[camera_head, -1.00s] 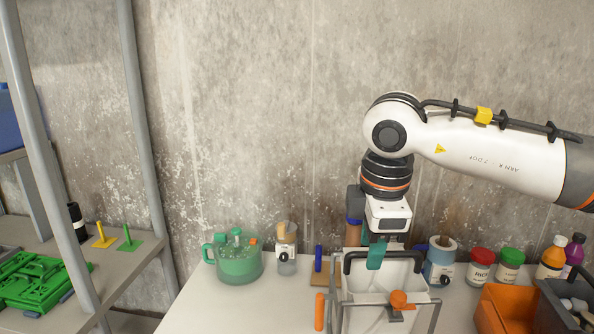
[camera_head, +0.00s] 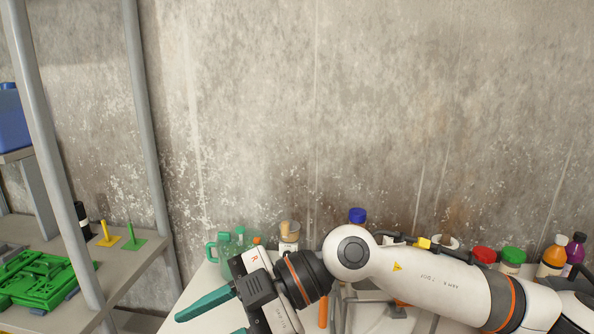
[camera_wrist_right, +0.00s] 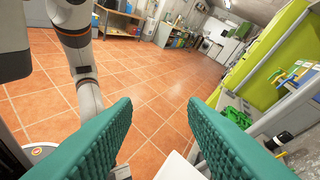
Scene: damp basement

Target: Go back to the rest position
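My right arm (camera_head: 440,284) comes in from the right, low across the table, with its hand reaching left. My right gripper (camera_head: 206,325) has green fingers spread apart at the bottom edge, left of and below the green jug (camera_head: 222,252). In the right wrist view my right gripper (camera_wrist_right: 160,103) is open, with nothing between its fingers and a tiled floor beyond. My left gripper does not show in either view.
A jar (camera_head: 289,236), a red-lidded jar (camera_head: 484,254), a green-lidded jar (camera_head: 512,260) and an orange bottle (camera_head: 551,262) stand along the wall. My arm hides much of the table. A shelf with a green crate (camera_head: 40,285) stands at left.

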